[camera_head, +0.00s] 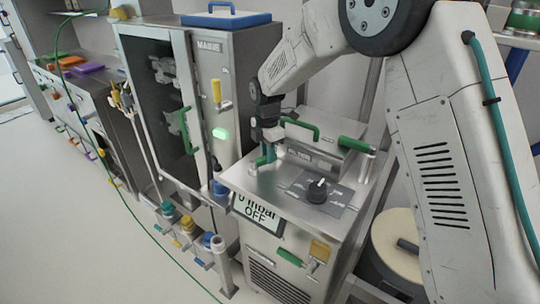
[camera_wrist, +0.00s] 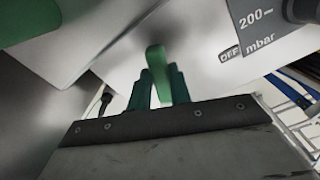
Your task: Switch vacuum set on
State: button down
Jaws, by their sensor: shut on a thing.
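The vacuum set (camera_head: 290,262) is a steel cabinet with a front display (camera_head: 257,213) reading "0 mbar OFF". A black knob (camera_head: 317,190) with a white pointer sits on its top; part of it shows at the top right in the wrist view (camera_wrist: 303,10), near the printed labels "OFF" and "200 mbar". My gripper (camera_wrist: 157,88) has green fingers closed around a green lever (camera_wrist: 155,62). In the head view my gripper (camera_head: 265,158) is at the top's left side, left of the knob, and mostly hides this lever.
A second green handle (camera_head: 355,144) stands on the top's right side, and a green-handled box (camera_head: 318,152) is behind the knob. A glass-doored cabinet (camera_head: 165,110) stands close on the left. A round drum (camera_head: 400,250) is at the right.

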jog(key=shift+w+a+n, duration=0.35)
jog(key=shift+w+n, duration=0.05)
jog(key=shift+n, duration=0.7)
jog(key=shift+w+a+n, duration=0.35)
jog(key=shift+w+n, duration=0.05)
jog(key=shift+n, duration=0.7)
jog(key=shift+r, duration=0.1)
jog(key=c, duration=1.3)
grip_release()
jog(key=shift+a, duration=0.1)
notch_tip(320, 180, up, 8)
jog(key=shift+f, duration=0.1)
